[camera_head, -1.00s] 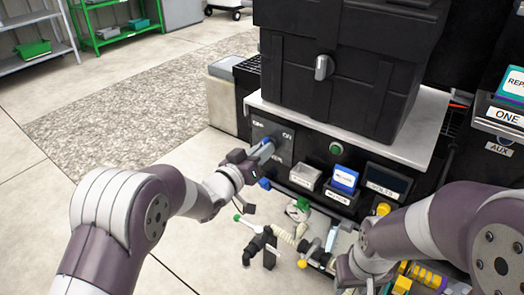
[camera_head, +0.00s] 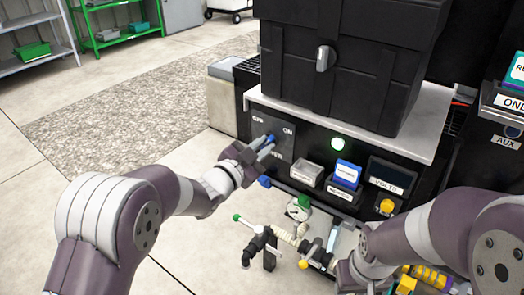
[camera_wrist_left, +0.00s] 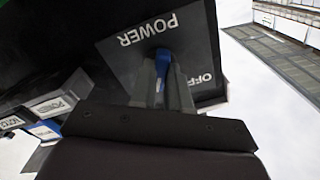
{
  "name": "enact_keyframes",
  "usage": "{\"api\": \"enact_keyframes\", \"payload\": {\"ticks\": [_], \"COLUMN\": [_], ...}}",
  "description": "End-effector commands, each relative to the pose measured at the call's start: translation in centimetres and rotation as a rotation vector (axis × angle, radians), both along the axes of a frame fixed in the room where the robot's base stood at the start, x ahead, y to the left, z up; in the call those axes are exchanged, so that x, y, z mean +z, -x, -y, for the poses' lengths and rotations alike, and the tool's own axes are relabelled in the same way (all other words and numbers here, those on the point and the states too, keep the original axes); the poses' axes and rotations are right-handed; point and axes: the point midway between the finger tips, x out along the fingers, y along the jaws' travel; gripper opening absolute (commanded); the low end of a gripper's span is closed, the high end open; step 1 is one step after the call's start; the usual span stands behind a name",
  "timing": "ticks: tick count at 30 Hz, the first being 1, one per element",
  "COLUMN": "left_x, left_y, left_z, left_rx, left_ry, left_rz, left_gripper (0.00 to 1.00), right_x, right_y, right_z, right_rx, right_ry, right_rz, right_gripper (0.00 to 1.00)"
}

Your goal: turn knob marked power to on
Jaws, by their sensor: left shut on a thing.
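The blue power knob (camera_head: 271,138) is on a dark grey plate (camera_head: 258,137) at the left of the black panel's front. The plate reads OFF on its left and ON on its right. In the head view the knob's blue tip lies close to the ON mark. In the left wrist view the blue knob (camera_wrist_left: 163,62) sits between two grey fingers, below the word POWER, with OFF at the right. My left gripper (camera_head: 266,146) is shut on the knob. My right arm is at the lower right; its fingers do not show.
A large black case (camera_head: 345,65) stands on the white top above. Pipes and valves (camera_head: 270,245) lie low in front.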

Motion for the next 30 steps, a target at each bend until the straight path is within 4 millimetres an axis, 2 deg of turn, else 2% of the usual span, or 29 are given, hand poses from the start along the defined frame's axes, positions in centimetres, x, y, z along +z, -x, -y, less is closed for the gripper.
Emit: {"api": "enact_keyframes", "payload": {"ticks": [12, 30], "left_x": [-0.3, -0.2], "left_y": [0.0, 0.0], "left_z": [0.0, 0.0], "left_rx": [-0.001, -0.001], "left_ry": [-0.176, -0.214], "left_rz": [0.124, 0.149], "left_gripper": [0.0, 0.0], "right_x": [-1.4, -1.6], "right_y": [0.0, 0.0], "right_z": [0.0, 0.0], "right_rx": [0.0, 0.0], "right_ry": [0.0, 0.0], "right_rz": [0.0, 0.0], "right_gripper": [0.43, 0.43]}}
